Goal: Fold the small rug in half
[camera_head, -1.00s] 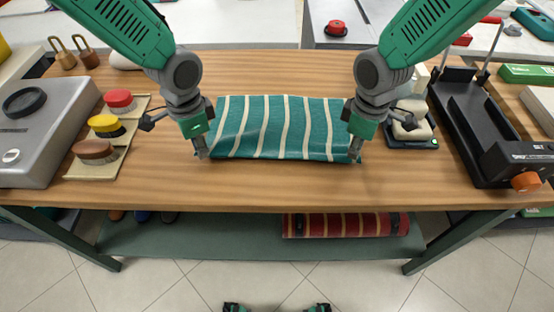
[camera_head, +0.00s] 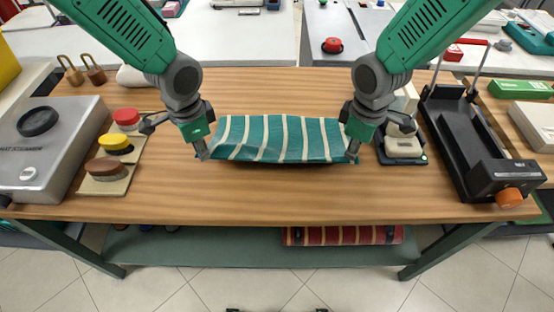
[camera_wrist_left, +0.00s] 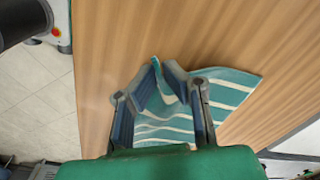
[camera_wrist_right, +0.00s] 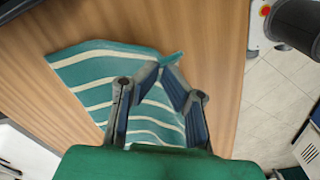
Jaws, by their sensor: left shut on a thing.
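The small rug (camera_head: 278,138), teal with cream stripes, is at the middle of the wooden table. Its near edge is raised and sags between my grippers, with a dark shadow beneath. My left gripper (camera_head: 203,153) is shut on the rug's near left corner; a small tip of cloth pokes past its fingers in the left wrist view (camera_wrist_left: 163,72). My right gripper (camera_head: 352,154) is shut on the near right corner, with a cloth tip beyond its fingers in the right wrist view (camera_wrist_right: 165,68). The rug's underside is hidden.
A small cream-topped device (camera_head: 402,143) stands close to my right gripper, with a black machine (camera_head: 470,140) beyond. The table (camera_head: 280,195) is clear in front. A rolled red rug (camera_head: 340,235) lies below.

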